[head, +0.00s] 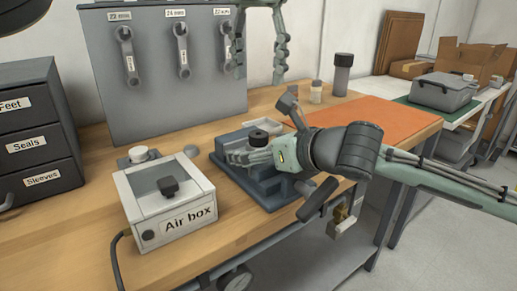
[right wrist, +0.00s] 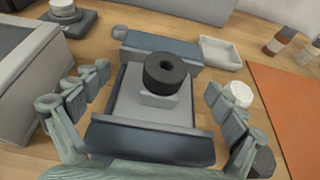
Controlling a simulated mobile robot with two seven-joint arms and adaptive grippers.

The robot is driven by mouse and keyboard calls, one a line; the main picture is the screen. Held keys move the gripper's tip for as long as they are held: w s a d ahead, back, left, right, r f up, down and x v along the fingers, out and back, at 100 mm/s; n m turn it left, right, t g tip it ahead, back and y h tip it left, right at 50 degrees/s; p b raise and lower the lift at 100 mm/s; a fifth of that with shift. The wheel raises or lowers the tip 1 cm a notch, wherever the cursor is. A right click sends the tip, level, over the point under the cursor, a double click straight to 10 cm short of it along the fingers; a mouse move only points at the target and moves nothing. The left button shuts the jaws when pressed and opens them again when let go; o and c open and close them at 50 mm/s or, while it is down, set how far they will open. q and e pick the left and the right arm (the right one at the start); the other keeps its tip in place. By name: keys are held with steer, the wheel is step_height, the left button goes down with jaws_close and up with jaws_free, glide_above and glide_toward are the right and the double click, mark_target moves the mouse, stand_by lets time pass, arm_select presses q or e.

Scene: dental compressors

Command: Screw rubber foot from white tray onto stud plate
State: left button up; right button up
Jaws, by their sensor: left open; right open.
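The black rubber foot (right wrist: 165,72), a thick ring with a central hole, sits upright on the pale stud plate (right wrist: 140,105) in the blue-grey fixture (right wrist: 150,145). Any stud is hidden under it. The foot also shows in the head view (head: 258,136). My right gripper (head: 243,155) is open and low at the fixture, its fingers apart on either side of the plate, not closed on the foot. The white tray (right wrist: 220,53) lies behind the fixture and looks empty. My left gripper (head: 261,70) is open and empty, raised in front of the tool panel.
The Air box (head: 170,205) stands left of the fixture. The tool panel (head: 150,105) with hanging wrenches is behind. An orange mat (head: 385,122), a small bottle (head: 316,92) and a dark cylinder (head: 342,75) are to the right. Labelled drawers (head: 35,140) stand far left.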

steer(key=v, duration=1.2)
steer(key=shift+r, duration=0.15)
